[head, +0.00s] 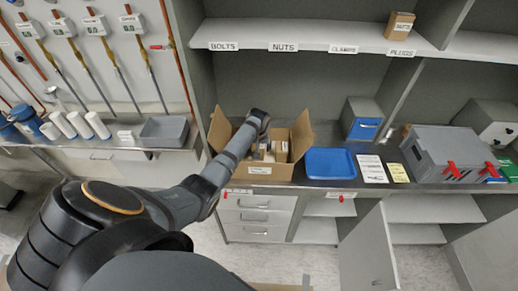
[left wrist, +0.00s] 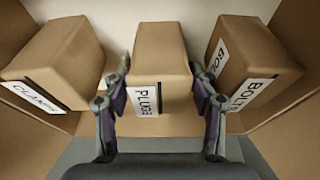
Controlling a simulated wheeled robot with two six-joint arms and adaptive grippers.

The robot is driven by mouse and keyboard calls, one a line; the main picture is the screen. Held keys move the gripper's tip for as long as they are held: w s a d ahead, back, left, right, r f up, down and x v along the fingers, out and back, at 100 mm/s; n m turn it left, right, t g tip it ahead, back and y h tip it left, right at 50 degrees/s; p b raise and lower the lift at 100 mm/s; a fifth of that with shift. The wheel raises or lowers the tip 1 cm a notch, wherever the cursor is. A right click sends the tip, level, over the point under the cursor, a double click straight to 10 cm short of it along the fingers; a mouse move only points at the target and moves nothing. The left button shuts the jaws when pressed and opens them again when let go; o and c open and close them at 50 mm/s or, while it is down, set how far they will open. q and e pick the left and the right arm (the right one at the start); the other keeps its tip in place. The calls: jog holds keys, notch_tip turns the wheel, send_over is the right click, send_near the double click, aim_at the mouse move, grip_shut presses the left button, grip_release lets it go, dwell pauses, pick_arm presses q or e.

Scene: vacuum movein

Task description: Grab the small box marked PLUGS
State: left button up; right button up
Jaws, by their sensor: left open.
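The small box marked PLUGS (left wrist: 160,72) is in the middle of the left wrist view, inside an open cardboard carton (head: 266,171). My left gripper (left wrist: 160,95) is open, with one finger on each side of the PLUGS box. I cannot tell whether the fingers touch it. A box marked CLAMPS (left wrist: 60,62) stands to its left and a box marked BOLTS (left wrist: 252,62) to its right. In the head view my left arm reaches down into the carton, and its gripper hides part of the contents. My right gripper is not in view.
A blue tray (head: 330,163) lies on the counter right of the carton. A grey case (head: 447,152) with red latches stands farther right. The shelf above (head: 320,36) has labels and one small box (head: 399,26) over the PLUGS label. The carton walls stand close around the gripper.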

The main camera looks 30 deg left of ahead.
pick_arm(q)
jog(key=shift+x, duration=0.95)
jog(key=shift+r, duration=0.1)
jog(key=c, duration=1.1)
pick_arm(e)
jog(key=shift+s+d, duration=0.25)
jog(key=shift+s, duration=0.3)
